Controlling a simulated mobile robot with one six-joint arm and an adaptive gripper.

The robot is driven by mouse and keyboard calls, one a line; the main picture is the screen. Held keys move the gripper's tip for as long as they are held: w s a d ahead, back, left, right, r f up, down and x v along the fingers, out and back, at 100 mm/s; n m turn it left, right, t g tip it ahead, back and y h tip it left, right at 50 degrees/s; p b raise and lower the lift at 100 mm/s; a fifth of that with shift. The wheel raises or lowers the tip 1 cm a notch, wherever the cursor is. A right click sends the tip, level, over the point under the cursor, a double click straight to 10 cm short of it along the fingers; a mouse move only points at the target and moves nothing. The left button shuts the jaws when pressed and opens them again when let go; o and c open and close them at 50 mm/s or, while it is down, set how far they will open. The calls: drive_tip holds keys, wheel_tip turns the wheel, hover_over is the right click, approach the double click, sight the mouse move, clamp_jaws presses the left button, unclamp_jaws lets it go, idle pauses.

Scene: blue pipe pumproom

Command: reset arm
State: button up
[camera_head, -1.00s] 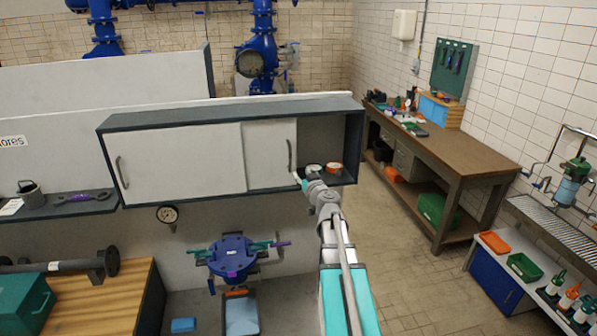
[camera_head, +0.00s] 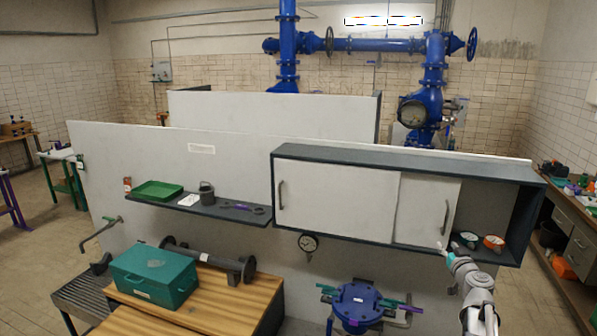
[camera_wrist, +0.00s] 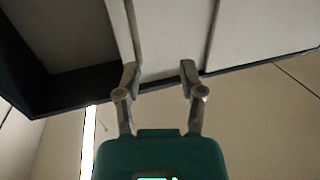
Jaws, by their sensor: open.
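My gripper (camera_head: 445,250) is open, at the lower right of the wall cabinet, just below the handle (camera_head: 446,217) of its right sliding door (camera_head: 422,205). In the wrist view the two fingers of my gripper (camera_wrist: 160,74) are spread with nothing held between them. The cabinet's dark lower edge (camera_wrist: 75,100) lies just beyond the fingertips. I cannot tell whether a finger touches the door or the handle. My arm reaches up from the lower right of the head view.
The wall cabinet (camera_head: 360,157) is open at its right end, where a teal-rimmed round item (camera_head: 469,240) and an orange-rimmed one (camera_head: 494,242) sit. A green toolbox (camera_head: 155,276) stands on the wooden bench at left.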

drive_tip(key=s+a+f+n+g+y+b, duration=0.2)
drive_tip(key=a+f+g+y+b, duration=0.25)
drive_tip(key=a+f, duration=0.65)
drive_tip(key=s+a+f+n+g+y+b, duration=0.25)
drive_tip(key=a+f+b, duration=0.25)
drive_tip(key=a+f, duration=0.5)
drive_tip(key=s+a+f+m+g+h+b, duration=0.1)
drive_tip(key=s+a+f+g+h+b, duration=0.1)
drive_tip(key=s+a+f+g+b, duration=0.3)
drive_tip(key=s+a+f+m+g+h+b, duration=0.2)
drive_tip(key=s+a+f+g+b, duration=0.3)
drive_tip(key=s+f, duration=0.6)
drive_tip(key=shift+f+g+h, duration=0.3)
drive_tip(key=shift+f+h, duration=0.4)
drive_tip(key=shift+f, duration=0.05)
